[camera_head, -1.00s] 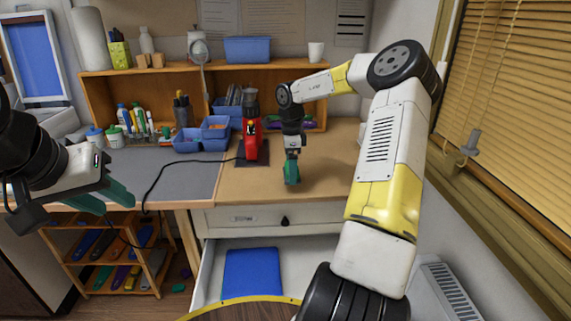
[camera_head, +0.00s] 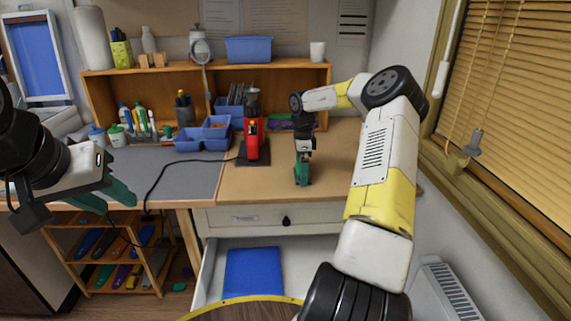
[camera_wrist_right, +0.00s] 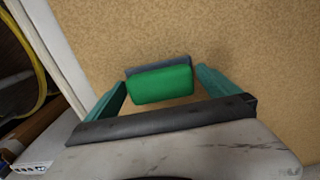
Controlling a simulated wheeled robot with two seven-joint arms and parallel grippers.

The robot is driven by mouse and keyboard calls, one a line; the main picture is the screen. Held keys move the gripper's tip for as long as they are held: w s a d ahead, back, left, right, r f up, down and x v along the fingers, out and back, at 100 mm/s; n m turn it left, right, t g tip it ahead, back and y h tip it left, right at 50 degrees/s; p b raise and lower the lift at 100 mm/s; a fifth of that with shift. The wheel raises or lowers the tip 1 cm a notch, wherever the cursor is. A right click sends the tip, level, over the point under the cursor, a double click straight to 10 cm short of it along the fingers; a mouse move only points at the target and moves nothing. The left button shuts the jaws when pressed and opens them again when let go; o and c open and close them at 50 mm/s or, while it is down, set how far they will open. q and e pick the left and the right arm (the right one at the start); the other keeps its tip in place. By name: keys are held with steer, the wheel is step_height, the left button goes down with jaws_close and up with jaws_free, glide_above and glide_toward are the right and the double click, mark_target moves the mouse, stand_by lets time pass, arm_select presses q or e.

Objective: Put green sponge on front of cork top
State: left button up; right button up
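The green sponge (camera_wrist_right: 160,84) has a dark grey layer along its far side and sits between the teal fingertips of my right gripper (camera_wrist_right: 161,80). In the head view this gripper (camera_head: 302,172) points down over the front part of the tan cork top (camera_head: 245,188). The sponge is mostly hidden there among the green fingers, very low over the cork; I cannot tell whether it touches. My left gripper (camera_head: 108,196) is open and empty at the left, in front of the grey mat.
A red and black tool (camera_head: 252,140) stands behind and left of the right gripper, with a black cable running left. Blue bins (camera_head: 190,140) stand on the grey mat (camera_head: 185,175). An open drawer (camera_head: 212,270) with a blue sheet (camera_head: 253,272) is below. Cork around the gripper is clear.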

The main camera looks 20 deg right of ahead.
steer(key=w+a+r+n+t+h, duration=0.1)
steer(key=w+r+n+t+h, duration=0.25)
steer(key=r, duration=1.15)
steer(key=w+a+r+t+h, duration=0.1)
steer(key=w+r+t+h, duration=0.4)
steer(key=r, duration=1.1)
steer(key=s+a+r+n+t+y, duration=0.35)
steer(key=a+r+n, duration=0.2)
steer(key=a, duration=0.25)
steer(key=s+a+r+n+t+y, duration=0.3)
steer(key=s+a+r+n+y, duration=0.2)
steer(key=a+r, duration=0.25)
steer(key=s+a+f+n+g+y, duration=0.1)
steer(key=s+a+f+n+y, duration=0.15)
steer(key=s, duration=0.45)
steer(key=s+a+f+n+g+y, duration=0.2)
steer(key=s+a+f+n, duration=0.15)
steer(key=s, duration=0.45)
steer(key=s+d+f+g+h, duration=0.1)
steer(key=s+d+f+g, duration=0.1)
steer(key=s+f, duration=0.5)
steer(key=s+d+f+n+g+h, duration=0.1)
steer(key=s+d+f+g, duration=0.2)
steer(key=s+f, duration=0.4)
steer(key=s, duration=0.6)
steer(key=shift+f+n+g, duration=0.15)
steer(key=shift+n+g, duration=0.15)
steer(key=shift+g, duration=0.1)
